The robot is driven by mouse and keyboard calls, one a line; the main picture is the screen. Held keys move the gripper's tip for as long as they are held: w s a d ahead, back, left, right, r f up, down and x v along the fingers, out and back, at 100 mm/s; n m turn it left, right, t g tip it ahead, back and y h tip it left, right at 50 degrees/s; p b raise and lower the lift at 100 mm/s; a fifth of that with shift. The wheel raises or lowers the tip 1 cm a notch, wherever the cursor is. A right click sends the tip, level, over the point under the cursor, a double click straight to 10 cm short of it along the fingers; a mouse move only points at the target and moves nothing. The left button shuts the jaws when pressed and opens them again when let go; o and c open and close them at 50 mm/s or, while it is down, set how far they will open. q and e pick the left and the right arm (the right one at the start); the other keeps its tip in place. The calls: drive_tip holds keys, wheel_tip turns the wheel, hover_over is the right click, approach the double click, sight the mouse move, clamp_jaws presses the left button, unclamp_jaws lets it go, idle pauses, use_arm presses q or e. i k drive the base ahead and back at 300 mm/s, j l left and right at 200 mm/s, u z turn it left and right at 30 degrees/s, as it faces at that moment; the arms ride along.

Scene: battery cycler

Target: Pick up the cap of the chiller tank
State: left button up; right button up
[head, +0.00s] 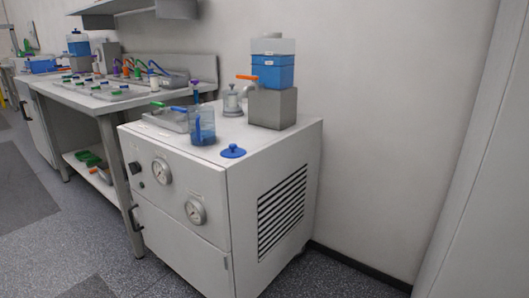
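A blue round cap (233,151) with a small knob on top lies on the top of the white chiller cabinet (275,148), near its front edge. Just left of it and a little behind stands a clear tank or jug (202,126) with bluish contents and no lid on it. I cannot tell for sure whether this or the blue-filled container (273,68) on the grey block is the chiller tank. Neither of my grippers shows in the head view.
A grey block (272,107) stands at the back right of the cabinet top. A metal bench (95,93) with tubes and trays adjoins at the left. The cabinet top's right front part is clear.

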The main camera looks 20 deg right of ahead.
sight(233, 151)
drive_tip(key=i+j+z, duration=0.15)
drive_tip(key=z, duration=0.2)
drive_tip(key=i+j+z, duration=0.1)
drive_tip(key=j+z, duration=0.25)
drive_tip(key=i+j+z, duration=0.1)
drive_tip(key=j+z, duration=0.25)
drive_tip(key=i+j+z, duration=0.15)
drive_tip(key=j, duration=0.35)
drive_tip(key=j+z, duration=0.15)
drive_tip(key=j, duration=0.4)
drive_tip(key=i, duration=0.05)
